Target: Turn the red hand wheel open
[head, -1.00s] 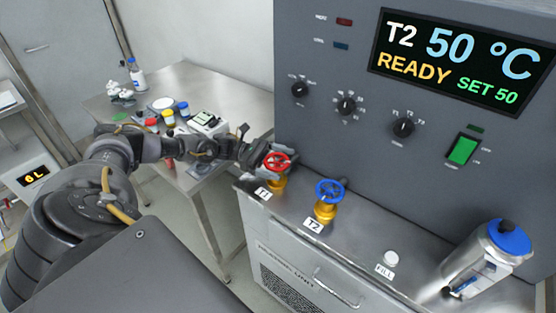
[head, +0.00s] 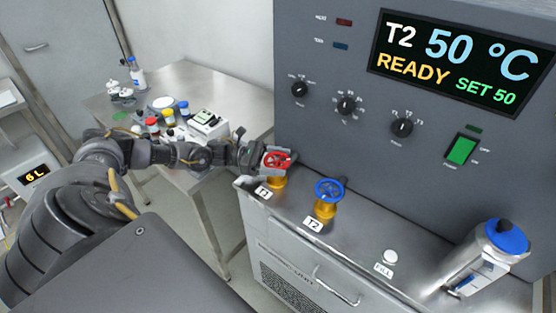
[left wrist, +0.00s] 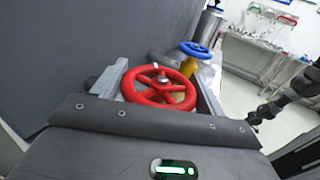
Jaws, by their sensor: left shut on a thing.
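The red hand wheel (head: 277,160) sits on a brass valve by the T1 label at the left end of the steel ledge. My left gripper (head: 268,158) is shut on it, coming in from the left. In the left wrist view the red wheel (left wrist: 160,87) lies between the two fingers of my left gripper (left wrist: 157,88), which reach along its sides. The display reads T2 50 °C, READY, SET 50. In the left wrist view, a dark arm at the right edge looks like my right one; its gripper (left wrist: 257,117) is too small to read.
A blue hand wheel (head: 330,191) by the T2 label stands close to the right of the red one. The grey panel (head: 330,130) rises behind. A steel table (head: 237,88) holds several small items.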

